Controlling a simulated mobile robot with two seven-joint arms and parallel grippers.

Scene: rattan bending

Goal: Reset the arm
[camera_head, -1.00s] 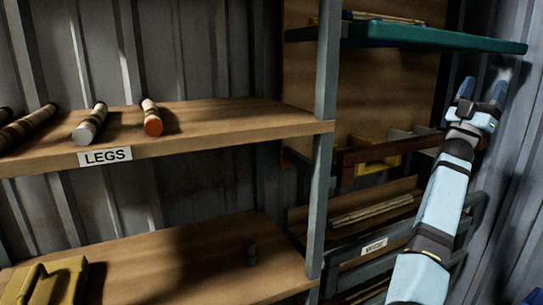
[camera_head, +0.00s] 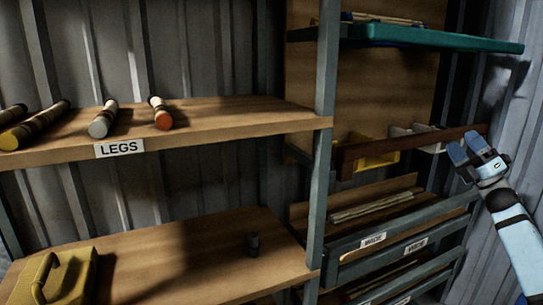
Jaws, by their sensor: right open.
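My right arm comes in from the lower right edge. My right gripper (camera_head: 465,151) is open and empty, in front of the right end of the brown rail on the right-hand rack. Its blue fingers point up and to the left. It appears apart from the rack, though the exact depth is hard to judge. My left gripper is not in view.
A wooden shelf (camera_head: 230,114) labelled LEGS holds several banded rods. A teal shelf (camera_head: 440,39), yellow bin (camera_head: 375,155) and WIDE racks fill the right. A corrugated wall stands far right.

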